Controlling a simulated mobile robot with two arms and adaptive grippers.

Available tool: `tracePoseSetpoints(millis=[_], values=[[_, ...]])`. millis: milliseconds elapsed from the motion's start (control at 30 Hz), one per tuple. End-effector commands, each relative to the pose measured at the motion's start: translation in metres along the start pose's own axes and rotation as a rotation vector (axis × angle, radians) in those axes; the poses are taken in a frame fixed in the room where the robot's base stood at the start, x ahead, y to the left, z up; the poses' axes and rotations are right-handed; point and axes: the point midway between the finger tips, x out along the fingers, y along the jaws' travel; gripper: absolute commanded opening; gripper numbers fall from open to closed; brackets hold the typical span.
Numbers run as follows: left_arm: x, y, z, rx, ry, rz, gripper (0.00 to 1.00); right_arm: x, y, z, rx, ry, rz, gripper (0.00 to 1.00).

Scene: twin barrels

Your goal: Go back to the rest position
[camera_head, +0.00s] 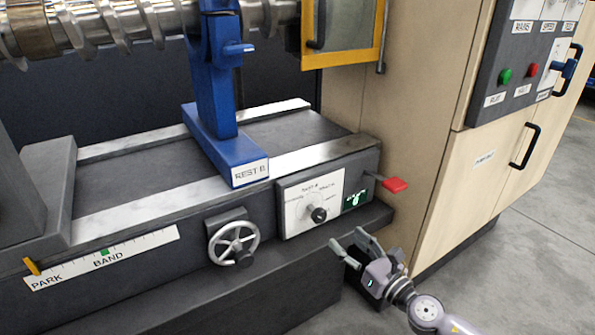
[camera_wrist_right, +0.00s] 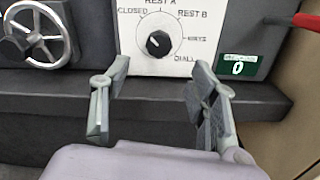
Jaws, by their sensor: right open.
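My right gripper (camera_head: 352,243) is open and empty at the lower right of the head view, in front of the machine's lower ledge. In the right wrist view its two fingers (camera_wrist_right: 158,105) stand apart, with the rotary knob (camera_wrist_right: 158,43) seen beyond and between them. The knob also shows in the head view (camera_head: 319,214), on a white dial plate marked with REST A, REST B and CLOSED. The gripper is apart from the knob and from the panel. My left gripper is not in view.
A silver handwheel (camera_head: 234,243) is left of the dial panel. A red lever (camera_head: 395,185) juts out right of it. A blue support labelled REST B (camera_head: 235,150) stands on the machine bed. A wooden cabinet (camera_head: 420,110) is at right. Grey floor (camera_head: 520,260) is clear at right.

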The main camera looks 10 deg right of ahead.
Motion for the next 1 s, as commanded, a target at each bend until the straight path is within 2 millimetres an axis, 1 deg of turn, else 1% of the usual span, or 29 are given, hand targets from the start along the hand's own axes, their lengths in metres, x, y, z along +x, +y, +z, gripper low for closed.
tracePoseSetpoints(millis=[67,133,167,233,267,300,333,367,400,433,500,567,600,700,767,800,867,933,967,1000], values=[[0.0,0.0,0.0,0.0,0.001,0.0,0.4,-0.002,-0.001,-0.004,0.076,-0.009,-0.026,0.54],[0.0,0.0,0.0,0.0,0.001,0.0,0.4,-0.006,-0.006,-0.011,0.237,-0.03,-0.088,0.54],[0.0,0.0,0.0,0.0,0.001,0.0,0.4,-0.01,-0.009,-0.016,0.336,-0.042,-0.128,0.54],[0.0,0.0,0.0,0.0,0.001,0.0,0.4,-0.023,-0.021,-0.036,0.63,-0.078,-0.257,0.54],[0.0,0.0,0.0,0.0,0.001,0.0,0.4,-0.032,-0.028,-0.049,0.774,-0.095,-0.328,0.54],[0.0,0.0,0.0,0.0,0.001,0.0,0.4,-0.046,-0.035,-0.07,0.974,-0.12,-0.434,0.54],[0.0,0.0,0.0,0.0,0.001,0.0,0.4,-0.059,-0.039,-0.089,1.124,-0.139,-0.52,0.54],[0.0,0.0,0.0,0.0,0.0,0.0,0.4,-0.073,-0.042,-0.108,1.266,-0.158,-0.607,0.54],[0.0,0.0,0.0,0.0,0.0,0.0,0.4,-0.091,-0.043,-0.133,1.43,-0.182,-0.719,0.54],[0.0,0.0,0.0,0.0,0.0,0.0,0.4,-0.104,-0.041,-0.151,1.542,-0.2,-0.8,0.54],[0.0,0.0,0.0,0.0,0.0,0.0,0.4,-0.135,-0.032,-0.189,1.766,-0.238,-0.983,0.54],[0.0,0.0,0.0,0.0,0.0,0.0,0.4,-0.159,-0.019,-0.217,1.921,-0.268,-1.129,0.54],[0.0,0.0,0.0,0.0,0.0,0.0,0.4,-0.174,-0.01,-0.233,2.004,-0.285,-1.218,0.54],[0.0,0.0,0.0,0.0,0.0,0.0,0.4,-0.206,0.016,-0.264,2.176,-0.327,-1.426,0.54],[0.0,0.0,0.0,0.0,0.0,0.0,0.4,-0.223,0.033,-0.279,2.258,-0.349,-1.544,0.54],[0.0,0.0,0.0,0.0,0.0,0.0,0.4,-0.235,0.045,-0.288,2.307,-0.364,-1.624,0.54],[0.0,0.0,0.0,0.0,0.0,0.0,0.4,-0.251,0.063,-0.299,2.371,-0.386,-1.741,0.54],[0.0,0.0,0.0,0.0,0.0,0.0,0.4,-0.268,0.086,-0.31,2.435,-0.41,-1.879,0.54],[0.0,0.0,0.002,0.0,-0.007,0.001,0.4,-0.268,0.084,-0.309,2.427,-0.412,-1.884,0.54],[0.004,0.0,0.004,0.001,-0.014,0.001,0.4,-0.268,0.082,-0.313,2.417,-0.409,-1.881,0.54]])
